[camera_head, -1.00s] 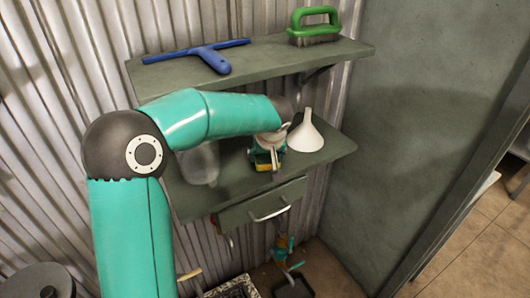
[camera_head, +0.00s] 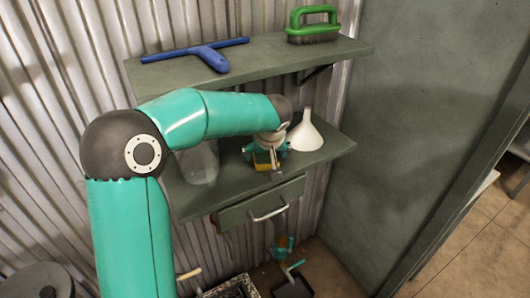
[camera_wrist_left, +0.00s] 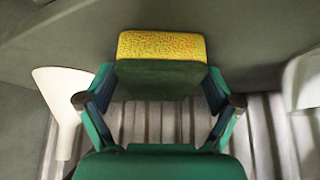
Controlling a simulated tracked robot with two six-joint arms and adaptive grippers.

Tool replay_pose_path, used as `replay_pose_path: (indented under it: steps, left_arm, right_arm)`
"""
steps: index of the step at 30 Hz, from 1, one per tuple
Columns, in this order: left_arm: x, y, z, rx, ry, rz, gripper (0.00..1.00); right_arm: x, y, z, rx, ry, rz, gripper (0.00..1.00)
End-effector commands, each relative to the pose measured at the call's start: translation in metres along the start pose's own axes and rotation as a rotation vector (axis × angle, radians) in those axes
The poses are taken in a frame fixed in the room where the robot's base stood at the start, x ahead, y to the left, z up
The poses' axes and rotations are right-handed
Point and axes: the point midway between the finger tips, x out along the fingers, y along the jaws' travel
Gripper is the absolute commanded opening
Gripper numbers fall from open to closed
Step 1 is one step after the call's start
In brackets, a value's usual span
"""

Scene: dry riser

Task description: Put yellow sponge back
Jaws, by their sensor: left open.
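The yellow sponge (camera_head: 263,159) with a dark green scouring side rests on the lower shelf (camera_head: 318,158), near its middle. In the left wrist view the sponge (camera_wrist_left: 162,46) sits between the spread fingers, its yellow part away from the palm. My left gripper (camera_head: 268,154) is open around the sponge, between the white funnel and the clear jar. In the left wrist view gaps show beside the sponge near the fingers of my gripper (camera_wrist_left: 158,92).
The white funnel (camera_head: 305,136) stands close to the right of the gripper. A clear jar (camera_head: 200,165) stands to the left, partly behind my arm. The upper shelf (camera_head: 285,58) holds a blue squeegee (camera_head: 213,58) and a green brush (camera_head: 313,25). A drawer (camera_head: 262,205) hangs below.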

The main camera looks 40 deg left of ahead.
Motion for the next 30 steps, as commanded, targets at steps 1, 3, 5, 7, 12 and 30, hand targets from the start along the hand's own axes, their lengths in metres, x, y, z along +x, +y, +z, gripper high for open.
replay_pose_path:
  steps: [1, 3, 5, 7, 12, 30]
  left_arm:
    - [-0.007, 0.000, -0.001, -0.001, 0.002, 0.001, 0.91]
    - [-0.017, 0.001, -0.001, 0.001, 0.005, 0.003, 0.91]
    - [-0.029, 0.001, -0.001, -0.001, 0.005, 0.004, 0.91]
    - [-0.044, 0.001, -0.001, -0.001, 0.005, 0.005, 0.91]
    - [-0.080, 0.001, -0.001, 0.000, 0.004, 0.004, 0.91]
    - [-0.121, 0.000, 0.000, 0.000, 0.000, 0.000, 0.91]
  right_arm:
    - [-0.001, 0.000, 0.000, 0.000, 0.001, 0.000, 0.00]
    - [0.001, 0.001, 0.000, 0.000, 0.000, 0.000, 0.00]
    - [0.003, 0.001, 0.000, 0.000, 0.000, 0.000, 0.00]
    - [0.004, 0.001, 0.000, 0.000, 0.000, 0.000, 0.00]
    - [0.005, 0.002, 0.000, 0.000, 0.000, 0.000, 0.00]
    - [0.006, 0.002, 0.000, 0.000, 0.000, 0.000, 0.00]
